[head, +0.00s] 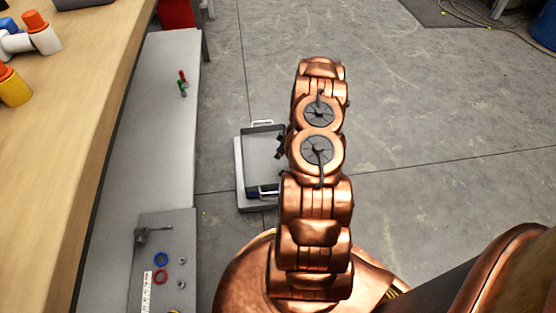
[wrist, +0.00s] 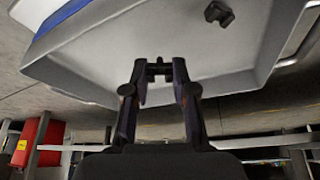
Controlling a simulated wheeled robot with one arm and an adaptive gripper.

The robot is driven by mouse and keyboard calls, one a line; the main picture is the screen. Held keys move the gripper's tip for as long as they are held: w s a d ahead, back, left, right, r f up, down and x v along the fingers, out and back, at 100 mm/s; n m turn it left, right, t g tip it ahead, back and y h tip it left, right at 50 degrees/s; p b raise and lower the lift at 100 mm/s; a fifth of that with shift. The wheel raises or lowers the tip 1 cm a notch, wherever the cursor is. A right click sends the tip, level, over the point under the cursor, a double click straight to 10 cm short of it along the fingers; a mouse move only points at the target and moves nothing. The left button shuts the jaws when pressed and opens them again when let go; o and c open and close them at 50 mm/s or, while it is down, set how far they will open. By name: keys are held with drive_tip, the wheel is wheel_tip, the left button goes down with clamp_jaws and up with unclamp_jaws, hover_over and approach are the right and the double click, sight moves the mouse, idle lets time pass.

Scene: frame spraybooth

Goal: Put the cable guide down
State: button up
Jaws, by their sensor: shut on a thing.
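My gripper (wrist: 159,68) is shut on a small dark piece (wrist: 158,71), which looks like the cable guide, held between the fingertips. Its shape is mostly hidden by the fingers. Behind the fingertips, a light grey tray (wrist: 265,50) fills the upper wrist view. A separate small dark clip (wrist: 218,13) lies in it. I cannot tell whether the held piece touches the tray. In the head view the tray (head: 243,160), with white handles, stands left of my copper arm. Only dark bits of my gripper (head: 281,148) show beside the arm; the held piece cannot be made out.
A wooden table (head: 75,100) with orange, white and yellow pieces runs along the left. Beside it is a long grey surface (head: 160,110) with small red and green items (head: 183,83) and a panel with rings (head: 161,260). The floor (head: 440,110) right of my arm is clear.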

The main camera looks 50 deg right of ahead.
sight(277, 162)
drive_tip(key=shift+f+b, duration=0.5)
drive_tip(key=shift+f, duration=1.9)
drive_tip(key=shift+f, duration=0.15)
drive_tip(key=o, duration=0.7)
drive_tip(key=shift+o, duration=0.2)
